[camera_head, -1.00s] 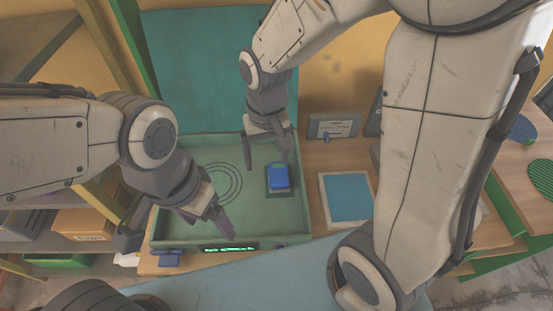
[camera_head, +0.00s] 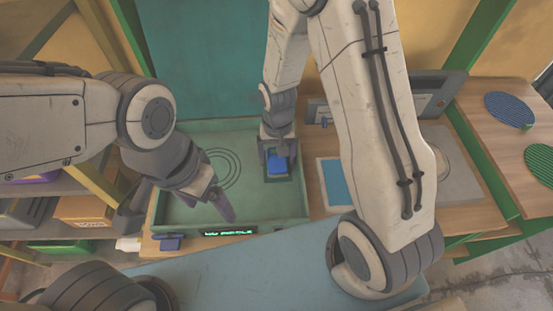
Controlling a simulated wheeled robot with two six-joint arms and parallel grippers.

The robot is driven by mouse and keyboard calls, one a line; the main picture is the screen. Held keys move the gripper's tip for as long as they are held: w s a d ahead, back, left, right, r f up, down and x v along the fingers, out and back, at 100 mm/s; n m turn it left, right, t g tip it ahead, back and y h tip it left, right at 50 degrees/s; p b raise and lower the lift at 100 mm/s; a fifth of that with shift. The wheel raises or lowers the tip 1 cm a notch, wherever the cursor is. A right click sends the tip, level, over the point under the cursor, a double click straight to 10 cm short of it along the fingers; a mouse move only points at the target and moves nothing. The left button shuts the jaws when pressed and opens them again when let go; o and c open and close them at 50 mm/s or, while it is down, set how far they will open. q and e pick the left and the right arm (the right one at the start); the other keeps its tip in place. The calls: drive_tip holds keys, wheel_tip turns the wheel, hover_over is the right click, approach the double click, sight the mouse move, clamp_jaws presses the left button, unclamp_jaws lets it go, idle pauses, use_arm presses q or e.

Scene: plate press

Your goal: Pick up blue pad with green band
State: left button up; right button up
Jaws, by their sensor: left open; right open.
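A small blue block-like pad (camera_head: 277,164) lies on a dark green square in the shallow green tray (camera_head: 296,218). A green band on it cannot be made out at this size. My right gripper (camera_head: 278,160) points down over this pad, its open fingers at the pad's sides; I cannot tell whether they touch it. My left gripper (camera_head: 223,206) is open, inside the tray to the left of the pad, near the tray's front. At the far right, a round ribbed blue disc (camera_head: 508,108) has a small green piece at its edge.
A green ribbed disc (camera_head: 541,162) lies on the wooden table at the right. A light-framed blue panel (camera_head: 333,181) lies right of the tray, partly behind my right arm. A lit green display (camera_head: 230,232) is on the tray's front. A teal panel (camera_head: 205,60) stands behind.

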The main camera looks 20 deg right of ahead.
drive_tip(key=shift+f, duration=0.55)
drive_tip(key=c, duration=1.1)
drive_tip(key=shift+r, duration=0.6)
drive_tip(key=r, duration=0.1)
drive_tip(key=d+r+b, duration=0.1)
drive_tip(key=r, duration=0.1)
drive_tip(key=shift+s+d+r, duration=0.1)
drive_tip(key=shift+s+r, duration=0.05)
drive_tip(key=shift+r, duration=0.15)
drive_tip(key=s+d+r, duration=0.1)
drive_tip(key=d+r, duration=0.1)
drive_tip(key=d, duration=0.1)
drive_tip(key=s+d+r, duration=0.1)
drive_tip(key=d+r, duration=0.1)
drive_tip(key=d, duration=0.1)
drive_tip(key=s+d+r+b, duration=0.1)
drive_tip(key=d+r, duration=0.1)
drive_tip(key=d, duration=0.1)
drive_tip(key=shift+s+d+r, duration=0.1)
drive_tip(key=shift+s+d, duration=0.25)
drive_tip(key=shift+d, duration=0.05)
